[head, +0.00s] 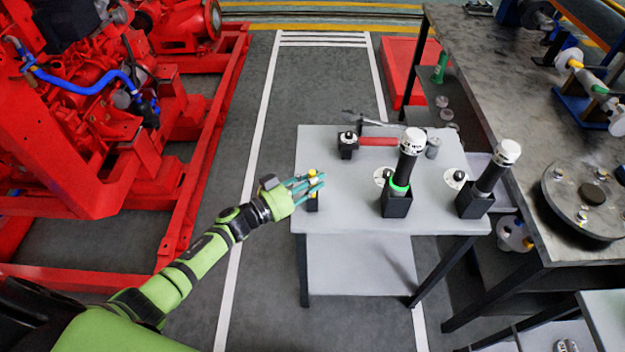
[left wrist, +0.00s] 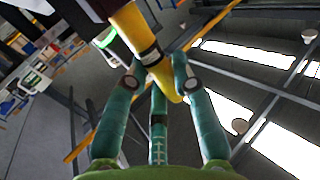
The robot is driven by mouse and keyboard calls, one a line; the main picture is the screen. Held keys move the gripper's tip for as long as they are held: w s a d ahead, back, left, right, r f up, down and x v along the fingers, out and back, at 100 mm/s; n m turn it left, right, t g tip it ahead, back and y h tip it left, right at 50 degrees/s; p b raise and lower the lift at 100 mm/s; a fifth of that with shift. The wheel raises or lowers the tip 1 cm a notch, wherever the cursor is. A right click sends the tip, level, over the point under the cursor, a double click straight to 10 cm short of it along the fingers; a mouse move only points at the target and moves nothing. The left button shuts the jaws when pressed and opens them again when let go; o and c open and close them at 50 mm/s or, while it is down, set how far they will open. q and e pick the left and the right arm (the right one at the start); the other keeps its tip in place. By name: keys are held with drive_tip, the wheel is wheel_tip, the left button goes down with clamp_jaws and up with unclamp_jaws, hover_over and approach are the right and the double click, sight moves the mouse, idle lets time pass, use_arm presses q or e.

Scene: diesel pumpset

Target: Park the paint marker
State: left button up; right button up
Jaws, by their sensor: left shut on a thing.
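The paint marker (left wrist: 138,35) is yellow with a dark band and shows large in the left wrist view. In the head view only a small yellow part of the marker (head: 313,174) shows above the fingers. My left gripper (head: 310,187) has teal fingers and is at the left edge of the grey table. It is shut on the marker; the fingers (left wrist: 158,75) press on its sides in the wrist view. A small black holder (head: 312,205) is right below the fingers. I cannot tell whether the marker is inside it. My right gripper is not in view.
The grey table (head: 335,150) carries two black tools with white caps (head: 410,142) (head: 492,168) in black stands, a small black block (head: 348,146) and a red-handled tool (head: 378,141). A red engine frame (head: 190,200) is left. A dark workbench (head: 500,100) is right.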

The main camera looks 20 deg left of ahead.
use_arm(q)
drive_tip(key=shift+f+b, duration=0.9)
drive_tip(key=shift+f, duration=0.1)
drive_tip(key=o, duration=1)
drive_tip(key=shift+o, duration=0.2)
drive_tip(key=v, duration=1.2)
drive_tip(key=s+a+f+n+g+y, duration=0.1)
drive_tip(key=s+a+f+n+y, duration=0.2)
drive_tip(key=f, duration=0.6)
drive_tip(key=s+a+f+g+y, duration=0.1)
drive_tip(key=s+f+g+y, duration=0.15)
drive_tip(key=s+f, duration=0.45)
drive_tip(key=s+a+f+n+g+y, duration=0.15)
drive_tip(key=f+y, duration=0.25)
drive_tip(key=f, duration=0.6)
drive_tip(key=s+d+f+g, duration=0.2)
drive_tip(key=s+f, duration=0.2)
drive_tip(key=s, duration=0.4)
drive_tip(key=s+d+f+g+y, duration=0.1)
drive_tip(key=s+d+f+g, duration=0.1)
drive_tip(key=s+f, duration=0.3)
drive_tip(key=s+d+f+g, duration=0.2)
drive_tip(key=s+f+g, duration=0.2)
drive_tip(key=s, duration=0.9)
drive_tip(key=shift+d+f, duration=0.2)
drive_tip(key=shift+d, duration=0.05)
